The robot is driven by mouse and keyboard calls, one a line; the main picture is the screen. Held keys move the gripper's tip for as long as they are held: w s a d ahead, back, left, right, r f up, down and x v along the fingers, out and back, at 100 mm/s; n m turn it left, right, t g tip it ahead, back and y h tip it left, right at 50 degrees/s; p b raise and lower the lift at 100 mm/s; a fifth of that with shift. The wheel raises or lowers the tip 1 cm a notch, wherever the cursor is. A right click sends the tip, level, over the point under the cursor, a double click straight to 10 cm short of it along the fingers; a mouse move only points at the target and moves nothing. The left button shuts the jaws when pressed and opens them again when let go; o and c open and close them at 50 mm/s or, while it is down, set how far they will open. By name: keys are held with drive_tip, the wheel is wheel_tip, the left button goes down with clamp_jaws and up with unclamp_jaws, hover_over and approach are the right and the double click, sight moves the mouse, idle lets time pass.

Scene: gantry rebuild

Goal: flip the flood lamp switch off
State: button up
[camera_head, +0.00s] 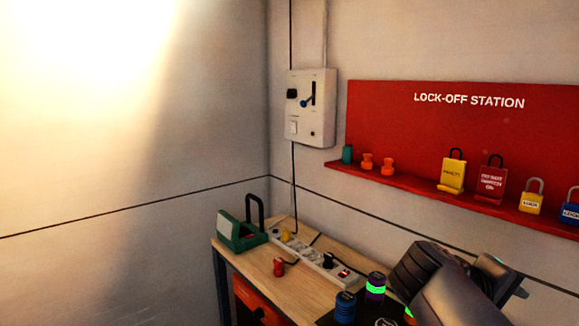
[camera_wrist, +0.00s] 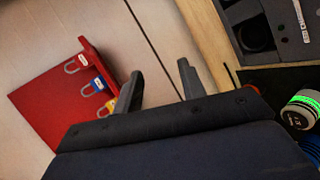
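A pale grey switch box (camera_head: 311,107) hangs on the wall near the corner. I cannot read which one is the flood lamp switch. My gripper (camera_wrist: 158,82) is open and empty in the wrist view, its two fingers apart. In the head view my arm is at the lower right, over the bench and well away from the box. The box is not in the wrist view.
A red lock-off board (camera_head: 430,125) with padlocks on its shelf is right of the box. Below, a wooden bench (camera_head: 300,296) bears a green case (camera_head: 240,236), a power strip (camera_head: 315,262) and several small cylinders. Bright light falls on the left wall. The space before the box looks clear.

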drive_tip(key=d+r+h, duration=0.1)
drive_tip(key=r, duration=0.1)
drive_tip(key=w+d+r+h+b, duration=0.1)
drive_tip(key=r, duration=0.1)
drive_tip(key=w+d+r+h, duration=0.1)
drive_tip(key=r+h, duration=0.1)
drive_tip(key=r, duration=0.1)
drive_tip(key=shift+w+m+g+b, duration=0.25)
drive_tip(key=shift+m+g+b, duration=0.05)
drive_tip(key=shift+b, duration=0.05)
drive_tip(key=c, duration=0.3)
drive_tip(key=r+h, duration=0.1)
drive_tip(key=r, duration=0.1)
drive_tip(key=r+m+g+h+b, duration=0.1)
drive_tip(key=r, duration=0.2)
drive_tip(key=d+r+h, duration=0.1)
drive_tip(key=r, duration=0.1)
drive_tip(key=shift+w+r+g+h, duration=0.15)
drive_tip(key=shift+w+g+h, duration=0.2)
drive_tip(key=shift+g+h, duration=0.05)
clamp_jaws()
drive_tip(key=shift+r, duration=0.15)
